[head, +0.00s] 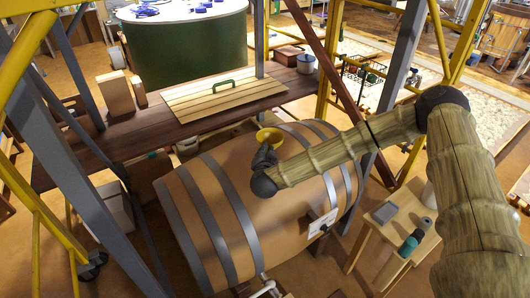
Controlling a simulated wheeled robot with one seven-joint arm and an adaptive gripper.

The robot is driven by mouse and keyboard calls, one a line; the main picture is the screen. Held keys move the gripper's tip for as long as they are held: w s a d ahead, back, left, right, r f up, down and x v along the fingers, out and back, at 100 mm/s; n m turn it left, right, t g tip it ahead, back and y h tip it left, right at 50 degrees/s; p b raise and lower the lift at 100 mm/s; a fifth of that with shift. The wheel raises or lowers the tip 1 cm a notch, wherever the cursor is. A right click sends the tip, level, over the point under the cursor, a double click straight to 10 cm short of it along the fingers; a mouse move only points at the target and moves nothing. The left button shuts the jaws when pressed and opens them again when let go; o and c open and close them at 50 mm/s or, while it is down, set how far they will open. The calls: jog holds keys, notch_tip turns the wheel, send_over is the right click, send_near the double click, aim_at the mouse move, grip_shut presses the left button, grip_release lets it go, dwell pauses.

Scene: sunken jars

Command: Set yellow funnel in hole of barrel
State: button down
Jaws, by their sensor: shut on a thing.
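The yellow funnel (270,135) shows as a small yellow bowl just beyond my gripper, over the upper far side of the barrel. The barrel (250,218) lies on its side, tan with dark grey hoops. My gripper (267,145) is dark and shut on the funnel near its rim. The funnel's lower part is hidden behind my gripper, so I cannot tell whether it touches the barrel. The barrel's hole is not visible.
A dark wooden bench (120,150) behind the barrel holds a slatted board with a green handle (225,95) and a grey pot (306,64). Yellow and grey frame posts stand around. A small wooden table (384,234) with tools stands at right.

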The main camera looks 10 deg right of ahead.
jog(key=shift+f+b, duration=0.7)
jog(key=shift+f, duration=0.65)
jog(key=c, duration=1.3)
grip_release()
jog(key=shift+c, duration=0.2)
jog(key=v, duration=1.2)
